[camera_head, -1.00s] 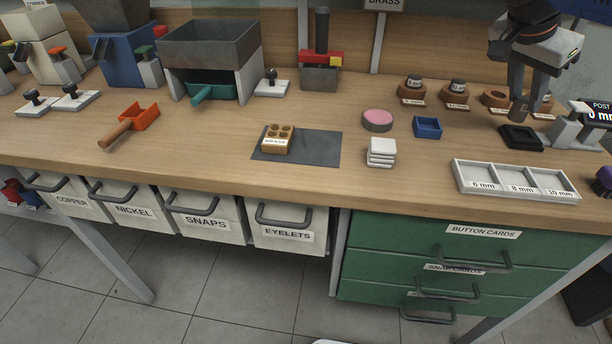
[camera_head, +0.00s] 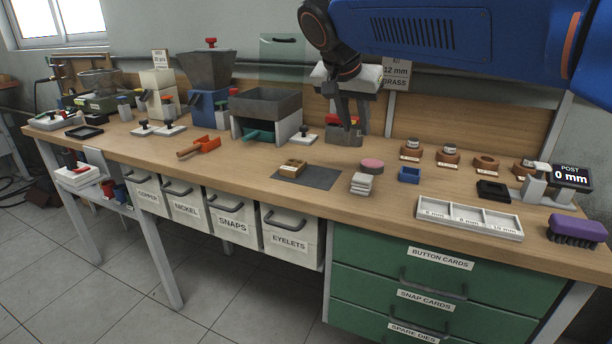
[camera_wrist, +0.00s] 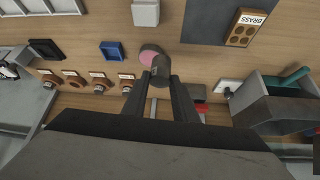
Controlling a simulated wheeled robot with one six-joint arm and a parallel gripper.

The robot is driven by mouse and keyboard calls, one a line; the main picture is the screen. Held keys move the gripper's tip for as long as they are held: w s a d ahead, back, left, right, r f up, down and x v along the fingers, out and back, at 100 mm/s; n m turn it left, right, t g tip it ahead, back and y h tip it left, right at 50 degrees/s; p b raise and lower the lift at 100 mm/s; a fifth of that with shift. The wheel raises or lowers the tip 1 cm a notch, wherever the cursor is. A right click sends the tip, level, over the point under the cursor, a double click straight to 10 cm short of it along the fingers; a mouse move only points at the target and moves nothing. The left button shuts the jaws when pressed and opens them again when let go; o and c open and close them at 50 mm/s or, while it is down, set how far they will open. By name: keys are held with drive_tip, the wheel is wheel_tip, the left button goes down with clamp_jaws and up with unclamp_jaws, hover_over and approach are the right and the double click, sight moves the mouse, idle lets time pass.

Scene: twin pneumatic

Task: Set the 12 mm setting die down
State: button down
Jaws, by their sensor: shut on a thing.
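The 12 mm setting die (camera_wrist: 160,74) is a short dark grey cylinder. In the wrist view my gripper (camera_wrist: 161,82) is shut on it, with one finger on each side. Several brown ring holders stand in a row at the back right. The third ring holder (camera_head: 486,162) looks empty, and it also shows empty in the wrist view (camera_wrist: 73,79). The others hold dies.
A pink round pad (camera_head: 371,166), stacked white squares (camera_head: 361,184), a blue tray (camera_head: 409,175) and a black tray (camera_head: 493,190) stand at mid bench. A wooden block (camera_head: 293,166) sits on a grey mat (camera_head: 318,180). A three-part white tray (camera_head: 469,218) lies at the front edge.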

drive_tip(key=a+n, duration=0.1)
drive_tip(key=a, duration=0.6)
drive_tip(key=shift+y, duration=0.4)
drive_tip(key=shift+w+f, duration=0.15)
drive_tip(key=shift+f, duration=4.4)
drive_tip(key=shift+d+f, duration=0.1)
drive_tip(key=c, duration=1.4)
unclamp_jaws()
drive_tip(key=shift+c, duration=0.2)
drive_tip(key=v, duration=1.2)
drive_tip(key=shift+s, duration=0.2)
